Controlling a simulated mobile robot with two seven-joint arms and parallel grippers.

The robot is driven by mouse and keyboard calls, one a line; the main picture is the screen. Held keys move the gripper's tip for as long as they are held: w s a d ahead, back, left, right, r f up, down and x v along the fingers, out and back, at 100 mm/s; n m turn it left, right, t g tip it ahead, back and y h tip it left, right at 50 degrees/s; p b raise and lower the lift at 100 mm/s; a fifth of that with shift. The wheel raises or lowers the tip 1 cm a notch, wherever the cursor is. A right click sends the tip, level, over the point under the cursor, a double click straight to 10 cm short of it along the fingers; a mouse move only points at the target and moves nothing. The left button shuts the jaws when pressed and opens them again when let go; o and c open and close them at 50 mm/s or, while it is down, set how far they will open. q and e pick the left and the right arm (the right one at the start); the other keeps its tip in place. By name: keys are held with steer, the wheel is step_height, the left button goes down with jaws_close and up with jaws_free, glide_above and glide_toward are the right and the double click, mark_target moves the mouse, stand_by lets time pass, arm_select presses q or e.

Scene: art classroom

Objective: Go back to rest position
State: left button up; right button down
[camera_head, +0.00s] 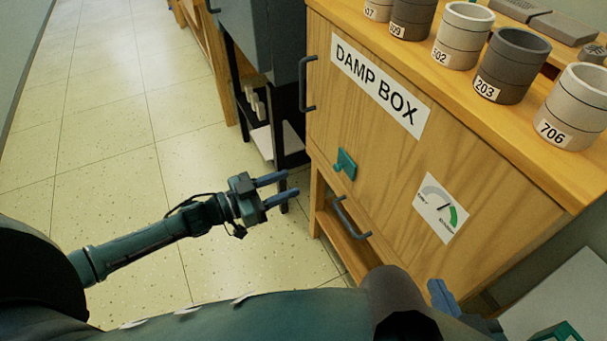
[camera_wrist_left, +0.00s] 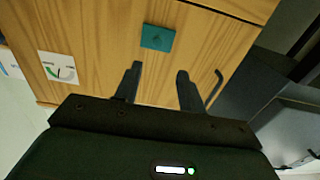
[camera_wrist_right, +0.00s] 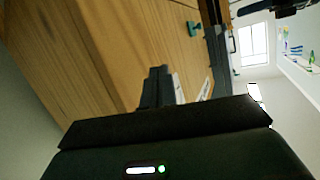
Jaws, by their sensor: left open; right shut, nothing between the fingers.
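My left gripper (camera_head: 280,190) is open and empty, in front of the lower left of the wooden damp box (camera_head: 390,150). It also shows in the left wrist view (camera_wrist_left: 155,85), with its fingers apart and pointing at the wooden front. My right gripper (camera_head: 440,295) is at the lower right of the head view, mostly hidden behind my arm. In the right wrist view (camera_wrist_right: 157,85) its fingers are together with nothing between them, beside the wooden box.
A teal latch (camera_head: 345,164), a dark handle (camera_head: 352,218) and a gauge label (camera_head: 440,208) are on the box front. Several numbered pots, including one marked 203 (camera_head: 512,66), stand on top. A dark cabinet (camera_head: 262,40) stands behind. Tiled floor (camera_head: 110,110) at left is clear.

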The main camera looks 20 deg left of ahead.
arm_select(q)
steer(key=shift+v, duration=0.95)
arm_select(e)
steer(key=shift+w+a+r, duration=0.2)
steer(key=shift+w+r, duration=0.05)
steer(key=shift+d, duration=0.1)
arm_select(q)
steer(key=s+d+r+n+t+y, duration=0.25)
steer(key=s+d+n+y, duration=0.2)
steer(key=s+d, duration=0.4)
steer(key=s+a+r+n+g+y+p, duration=0.2)
steer(key=s+r+p, duration=0.5)
steer(key=p, duration=1)
steer(key=s+a+g+y, duration=0.1)
steer(key=a+y, duration=0.1)
steer(key=y, duration=0.1)
steer(key=shift+a+r+g+y, duration=0.2)
steer(key=shift+a+g+y, duration=0.1)
steer(key=shift+g+y, duration=0.05)
arm_select(e)
steer(key=r+g, duration=0.1)
steer(key=r, duration=0.1)
steer(key=r+n+g, duration=0.1)
steer(key=r+g, duration=0.1)
steer(key=shift+w+a+h, duration=0.2)
steer(key=shift+h, duration=0.2)
